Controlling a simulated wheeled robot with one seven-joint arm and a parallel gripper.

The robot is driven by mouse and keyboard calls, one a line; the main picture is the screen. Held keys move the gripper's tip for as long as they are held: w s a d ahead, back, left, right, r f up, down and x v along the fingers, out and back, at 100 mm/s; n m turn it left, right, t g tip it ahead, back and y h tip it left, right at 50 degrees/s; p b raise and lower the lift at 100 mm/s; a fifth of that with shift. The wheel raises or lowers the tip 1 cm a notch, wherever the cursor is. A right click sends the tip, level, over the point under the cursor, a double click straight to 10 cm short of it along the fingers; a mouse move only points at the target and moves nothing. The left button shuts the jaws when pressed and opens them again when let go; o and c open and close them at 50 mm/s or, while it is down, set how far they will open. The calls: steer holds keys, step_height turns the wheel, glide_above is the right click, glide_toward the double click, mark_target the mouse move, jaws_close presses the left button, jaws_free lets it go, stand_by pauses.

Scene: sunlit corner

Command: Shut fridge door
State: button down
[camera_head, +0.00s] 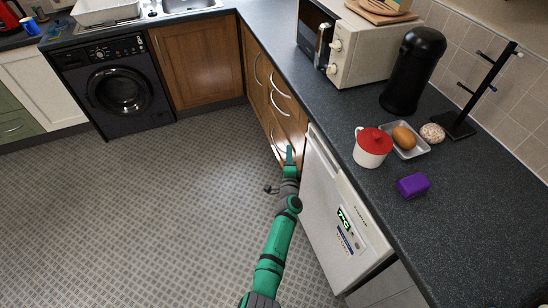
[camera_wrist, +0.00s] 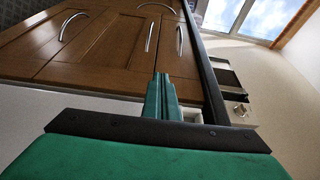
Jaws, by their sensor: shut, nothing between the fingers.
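The fridge is a white under-counter appliance (camera_head: 325,205) with stickers on its front, in the head view right of centre. Its door looks flush or nearly so with the units. I cannot tell whether a small gap is left. My gripper (camera_head: 290,156) is at the far end of the fridge front, close to the wooden cabinets. In the wrist view its green fingers (camera_wrist: 161,92) are together with nothing between them. Whether they touch the door is not clear. A pale surface fills the lower left of the wrist view, but I cannot tell what it is.
Wooden cabinets (camera_head: 192,62) with curved metal handles adjoin the fridge. A black washing machine (camera_head: 120,90) stands at the back left. The dark worktop (camera_head: 470,215) above the fridge holds a red-lidded mug (camera_head: 372,150) and a purple block (camera_head: 413,186). The tiled floor (camera_head: 140,220) on the left is clear.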

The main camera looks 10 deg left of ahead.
steer(key=s+a, duration=0.3)
steer(key=a, duration=0.3)
stand_by(0.3)
steer(key=s+d+f+n+g+h, duration=0.1)
steer(key=s+d+f+n, duration=0.15)
steer(key=s+d, duration=0.45)
steer(key=s+d+f+n, duration=0.2)
steer(key=s+d+n, duration=0.2)
steer(key=s+d, duration=0.3)
steer(key=s+d+n+g, duration=0.1)
steer(key=s+d+n, duration=0.15)
steer(key=s, duration=0.55)
steer(key=s+d+n, duration=0.2)
steer(key=s+d, duration=0.1)
steer(key=s, duration=0.5)
steer(key=s+a+r+n, duration=0.2)
steer(key=s+r, duration=0.1)
steer(key=s, duration=0.6)
steer(key=s+a+r+n, duration=0.2)
steer(key=s+r, duration=0.1)
steer(key=s, duration=0.7)
steer(key=s+a+r+n, duration=0.2)
steer(key=s+a+r, duration=0.6)
steer(key=s+r, duration=0.2)
steer(key=shift+r+g, duration=0.3)
steer(key=shift+r, duration=0.45)
